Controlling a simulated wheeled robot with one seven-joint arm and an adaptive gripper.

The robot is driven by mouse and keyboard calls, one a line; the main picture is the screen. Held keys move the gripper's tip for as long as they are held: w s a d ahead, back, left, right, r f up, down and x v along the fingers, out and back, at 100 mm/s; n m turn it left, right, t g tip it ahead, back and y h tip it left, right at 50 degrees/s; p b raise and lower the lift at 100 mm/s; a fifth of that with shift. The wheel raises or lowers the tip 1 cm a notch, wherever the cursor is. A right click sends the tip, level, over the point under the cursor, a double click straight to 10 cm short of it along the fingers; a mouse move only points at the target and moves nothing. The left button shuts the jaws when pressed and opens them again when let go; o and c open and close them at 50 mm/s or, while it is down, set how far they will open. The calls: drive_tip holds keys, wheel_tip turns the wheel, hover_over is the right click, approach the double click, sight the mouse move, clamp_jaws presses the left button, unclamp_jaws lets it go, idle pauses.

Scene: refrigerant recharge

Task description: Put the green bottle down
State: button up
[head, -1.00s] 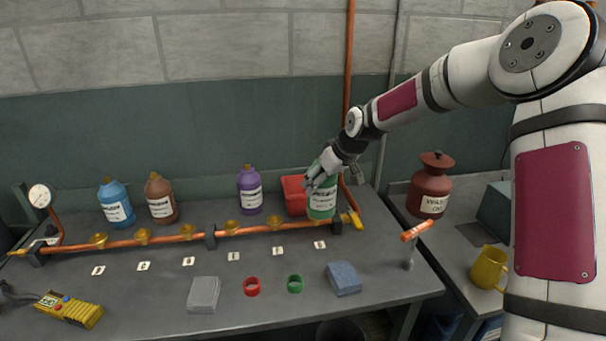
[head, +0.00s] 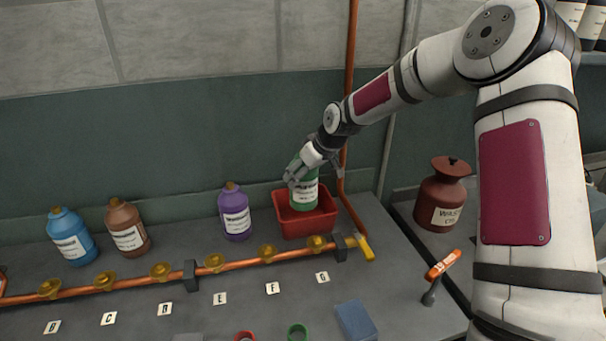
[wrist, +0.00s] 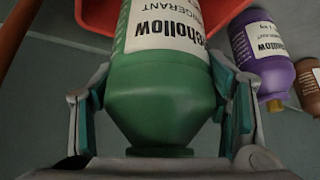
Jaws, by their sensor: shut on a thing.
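The green bottle (head: 305,191) has a white label and is upright in the head view, at the red bin. My gripper (head: 299,173) is shut on its upper part, reaching in from the upper right. In the wrist view the green bottle (wrist: 160,85) fills the middle, with a gripper finger on each side. The red bin (head: 292,229) stands against the back wall, behind the copper pipe. The bottle's lower end appears over or inside the bin; I cannot tell whether it touches the bin floor. The bin also shows in the wrist view (wrist: 95,14).
A purple bottle (head: 235,213) stands left of the bin, with brown (head: 127,228) and blue (head: 71,237) bottles farther left. The copper pipe (head: 238,262) with brass fittings runs in front. A vertical pipe (head: 349,90) rises behind the bin. A waste oil can (head: 441,196) stands right.

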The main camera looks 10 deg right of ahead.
sight(304, 193)
drive_tip(key=shift+w+f+p, duration=0.1)
drive_tip(key=shift+f+p, duration=0.2)
drive_tip(key=shift+f, duration=2.95)
drive_tip(key=shift+f, duration=0.1)
drive_tip(key=o, duration=2)
drive_tip(key=shift+f, duration=0.15)
drive_tip(key=shift+c, duration=0.2)
